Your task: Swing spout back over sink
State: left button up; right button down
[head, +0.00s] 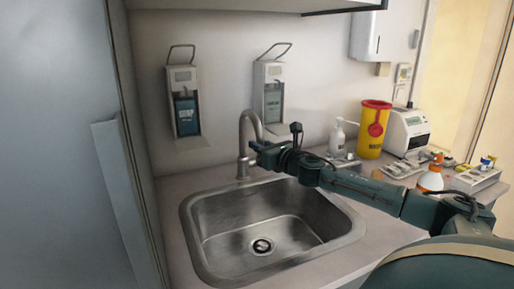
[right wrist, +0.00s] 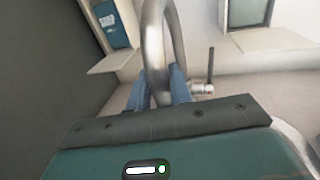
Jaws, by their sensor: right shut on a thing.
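The curved metal spout (head: 245,127) rises from the counter behind the metal sink (head: 205,240). In the head view its arch bends to the right, and its outer end is partly hidden by my right gripper (head: 257,150). The right arm reaches in from the right, across the back right part of the sink. In the right wrist view the spout (right wrist: 153,45) passes between the blue fingers of the right gripper (right wrist: 160,88), which is shut on it. A small faucet lever (right wrist: 210,70) stands to the right of it. My left gripper is not in view.
Two wall dispensers (head: 184,100) (head: 270,92) hang above the counter. A tall grey cabinet side (head: 65,150) closes off the left.

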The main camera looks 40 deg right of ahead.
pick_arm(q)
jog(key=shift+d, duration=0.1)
pick_arm(e)
jog(key=shift+d+r, duration=0.15)
jog(key=shift+d, duration=0.05)
jog(key=c, duration=1.3)
grip_release()
pick_arm(q)
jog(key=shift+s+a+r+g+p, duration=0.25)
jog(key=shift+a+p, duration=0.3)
jog(key=shift+p, duration=0.8)
pick_arm(e)
jog(key=shift+s+a, duration=0.2)
jog(key=shift+s, duration=2)
jog(key=shift+s+a, duration=0.2)
jog(key=shift+s, duration=2)
jog(key=shift+s+a, duration=0.2)
jog(key=shift+s, duration=2)
